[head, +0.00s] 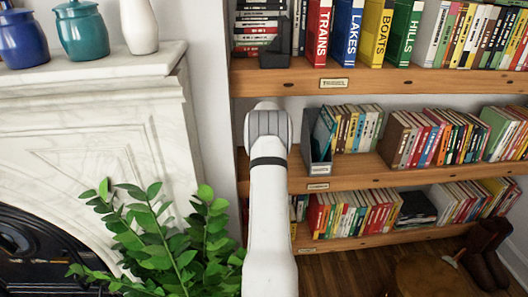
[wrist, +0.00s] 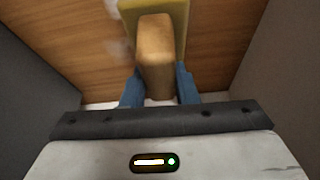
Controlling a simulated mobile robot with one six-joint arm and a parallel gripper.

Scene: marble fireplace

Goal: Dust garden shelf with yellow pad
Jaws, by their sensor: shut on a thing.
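The yellow pad (wrist: 182,25) has a tan wooden handle (wrist: 154,45). In the wrist view, the blue fingers of my gripper (wrist: 158,88) are shut on the handle. The pad is over a brown wooden board (wrist: 85,45), a shelf surface; I cannot tell whether it touches. A faint whitish smudge (wrist: 117,46) shows on the board left of the pad. In the head view, my arm reaches toward the middle shelf (head: 375,174), and my gripper and the pad are hidden behind it. The shelf labels are too small to read surely, so I cannot tell which is the garden shelf.
Grey panels stand close on the left (wrist: 30,75) and right (wrist: 250,60) in the wrist view. A grey bookend (head: 318,163) and rows of books (head: 445,135) stand right of my arm. A leafy plant (head: 165,240) and marble fireplace (head: 100,150) are left.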

